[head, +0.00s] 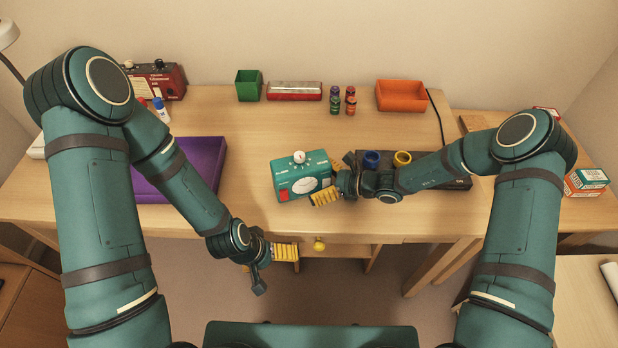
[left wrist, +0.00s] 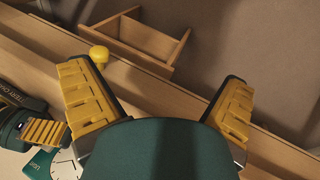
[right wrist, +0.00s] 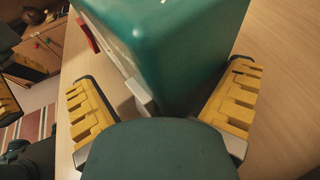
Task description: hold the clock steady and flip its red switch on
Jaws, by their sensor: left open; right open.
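The clock (head: 300,177) is a teal box with a white dial and a white knob on top. It stands upright near the desk's front edge. My right gripper (head: 328,184) is open at its right end. In the right wrist view the clock (right wrist: 170,35) reaches toward the open fingers, with a gap beside the right finger; contact is unclear. A red part (right wrist: 88,36), perhaps the switch, shows on its face there. My left gripper (head: 276,268) is open and empty, in front of and below the desk edge. The clock's corner shows in the left wrist view (left wrist: 64,167).
The wooden desk (head: 250,212) has a drawer with a yellow knob (head: 319,244) below. A dark panel (head: 455,181) with a blue ring (head: 371,159) and a yellow ring (head: 402,158) lies right of the clock. A purple tray (head: 212,160) lies left. The desk between tray and clock is clear.

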